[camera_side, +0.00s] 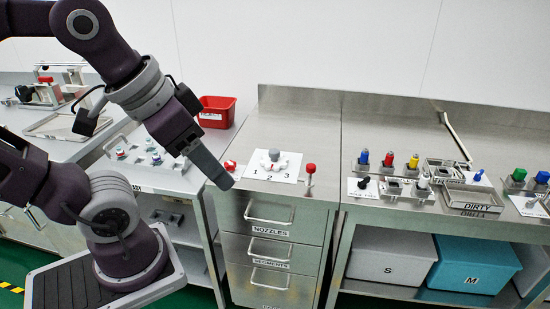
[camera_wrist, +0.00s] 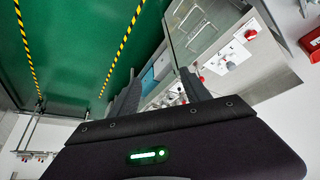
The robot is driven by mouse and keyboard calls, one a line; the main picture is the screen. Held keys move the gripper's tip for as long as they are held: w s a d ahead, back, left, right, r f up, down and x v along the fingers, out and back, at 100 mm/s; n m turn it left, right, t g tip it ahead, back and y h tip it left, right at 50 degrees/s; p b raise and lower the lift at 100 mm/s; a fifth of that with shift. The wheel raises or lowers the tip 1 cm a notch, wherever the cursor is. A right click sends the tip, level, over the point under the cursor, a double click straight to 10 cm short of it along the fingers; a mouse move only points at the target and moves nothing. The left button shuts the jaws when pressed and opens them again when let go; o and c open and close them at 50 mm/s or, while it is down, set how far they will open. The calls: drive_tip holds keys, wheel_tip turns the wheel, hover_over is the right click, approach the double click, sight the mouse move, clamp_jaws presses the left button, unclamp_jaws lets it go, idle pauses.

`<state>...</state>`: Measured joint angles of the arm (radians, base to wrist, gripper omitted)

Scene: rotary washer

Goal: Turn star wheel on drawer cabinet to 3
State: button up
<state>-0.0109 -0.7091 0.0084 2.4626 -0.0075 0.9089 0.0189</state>
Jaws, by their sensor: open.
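The star wheel (camera_side: 270,158) is a grey wheel with a rounded knob on a white plate marked 1, 2, 3. It sits on the steel top of the drawer cabinet (camera_side: 270,240). Which number it points to is too small to tell. In the wrist view the star wheel (camera_wrist: 229,65) shows small, right of the fingers. My gripper (camera_side: 224,182) points down and right, left of the wheel and apart from it. In the wrist view my gripper (camera_wrist: 158,83) has its two fingers spread, with nothing held between them.
A red-handled part (camera_side: 230,165) lies left of the plate, and a red knob (camera_side: 310,169) stands right of it. A red bin (camera_side: 217,112) is behind. The steel top behind the wheel is clear. A bench with coloured nozzles (camera_side: 389,158) and a DIRTY tray (camera_side: 472,198) is right.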

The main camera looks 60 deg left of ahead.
drive_tip(key=w+a+r+g, duration=0.1)
drive_tip(key=w+a+r, duration=0.1)
drive_tip(key=w, duration=0.3)
drive_tip(key=w+a+r, duration=0.2)
drive_tip(key=w, duration=0.3)
drive_tip(key=g, duration=0.4)
hover_over(274, 151)
wheel_tip(274, 151, down, 20)
drive_tip(key=shift+r, duration=0.1)
wheel_tip(274, 151, down, 8)
drive_tip(key=shift+w+a+r, duration=0.1)
drive_tip(key=shift+r, duration=0.1)
drive_tip(key=shift+c, duration=0.2)
